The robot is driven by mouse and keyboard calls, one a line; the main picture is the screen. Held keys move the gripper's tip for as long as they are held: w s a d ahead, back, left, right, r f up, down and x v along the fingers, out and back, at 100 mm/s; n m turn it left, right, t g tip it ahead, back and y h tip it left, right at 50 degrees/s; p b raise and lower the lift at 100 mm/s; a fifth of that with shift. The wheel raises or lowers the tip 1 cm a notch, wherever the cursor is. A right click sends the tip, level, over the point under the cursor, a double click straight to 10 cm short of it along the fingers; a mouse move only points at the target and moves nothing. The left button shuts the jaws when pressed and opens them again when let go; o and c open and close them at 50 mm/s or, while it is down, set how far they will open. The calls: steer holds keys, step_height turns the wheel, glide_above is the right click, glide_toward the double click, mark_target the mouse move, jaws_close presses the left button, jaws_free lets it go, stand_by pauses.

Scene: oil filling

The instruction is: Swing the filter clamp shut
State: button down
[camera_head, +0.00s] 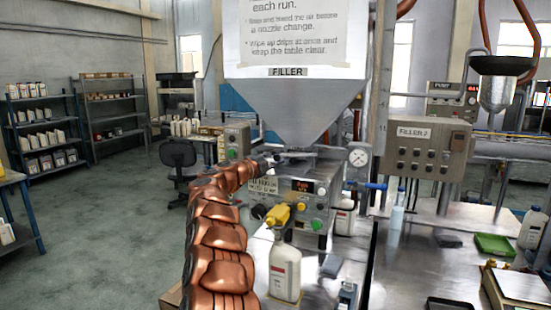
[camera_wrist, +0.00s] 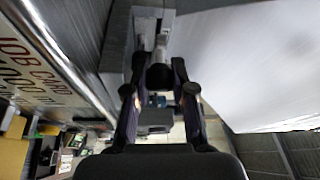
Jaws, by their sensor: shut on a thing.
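My copper arm reaches up to the filler machine in the head view. My gripper (camera_head: 264,163) is small there, just under the steel hopper (camera_head: 296,108), at the left end of the metal fittings. In the wrist view the two dark fingers of my gripper (camera_wrist: 158,82) close around a dark, round-ended handle (camera_wrist: 160,75). It sits at the end of a light metal stem (camera_wrist: 162,40) and looks to be the filter clamp's handle. The clamp body is mostly hidden, so I cannot tell its angle.
The filler's control box (camera_head: 303,190) stands below the hopper. A white bottle (camera_head: 285,272) with a yellow nozzle tool (camera_head: 280,214) above it stands in front. In the wrist view a job card (camera_wrist: 35,75) is at left and the pale hopper wall (camera_wrist: 250,70) at right.

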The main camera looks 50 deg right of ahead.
steer(key=c, duration=1)
jaws_free()
steer(key=shift+o, duration=0.2)
steer(key=shift+f, duration=0.15)
steer(key=shift+w+a, duration=0.1)
steer(key=shift+a, duration=0.55)
steer(key=a, duration=0.6)
steer(key=shift+w+a, duration=0.2)
steer(key=shift+a, duration=0.1)
steer(key=shift+f, duration=0.1)
steer(key=shift+c, duration=0.3)
